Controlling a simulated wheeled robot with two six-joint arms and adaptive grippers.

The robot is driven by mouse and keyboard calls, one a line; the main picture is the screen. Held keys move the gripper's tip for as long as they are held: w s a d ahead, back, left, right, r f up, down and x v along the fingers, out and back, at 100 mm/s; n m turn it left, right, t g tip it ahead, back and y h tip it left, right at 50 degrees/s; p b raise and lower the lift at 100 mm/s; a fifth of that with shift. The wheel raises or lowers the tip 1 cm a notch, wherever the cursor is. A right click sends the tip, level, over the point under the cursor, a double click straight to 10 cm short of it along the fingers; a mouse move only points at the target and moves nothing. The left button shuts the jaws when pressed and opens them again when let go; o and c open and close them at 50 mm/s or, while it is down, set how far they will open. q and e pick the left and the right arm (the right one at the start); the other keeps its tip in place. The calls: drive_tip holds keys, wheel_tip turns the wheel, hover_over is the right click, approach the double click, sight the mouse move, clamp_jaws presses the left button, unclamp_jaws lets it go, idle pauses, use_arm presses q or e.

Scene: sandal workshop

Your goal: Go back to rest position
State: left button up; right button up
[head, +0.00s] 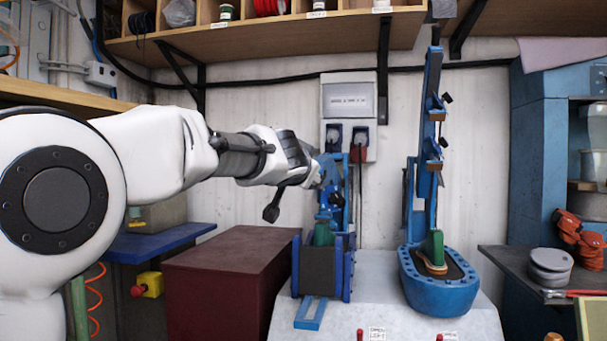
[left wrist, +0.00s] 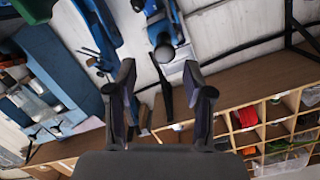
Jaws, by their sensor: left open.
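My left arm comes in from the left in the head view and reaches across the middle, in front of the wall. Its gripper end overlaps the blue upright of the left press station (head: 318,200), and its fingertips are hard to make out there. In the left wrist view my left gripper (left wrist: 160,68) has its two dark fingers spread apart with nothing between them. Whether the arm touches the station cannot be told. My right gripper is in neither view.
Right of the arm stands a press with a blue oval base (head: 440,296), holding a green last on a sole. A dark red box (head: 222,278) stands at the left. A wooden shelf (head: 270,40) hangs above. Grey discs (head: 550,267) and orange clamps lie on the right bench.

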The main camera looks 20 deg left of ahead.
use_arm(q)
drive_tip(key=shift+v, duration=1.15)
drive_tip(key=shift+f, duration=0.1)
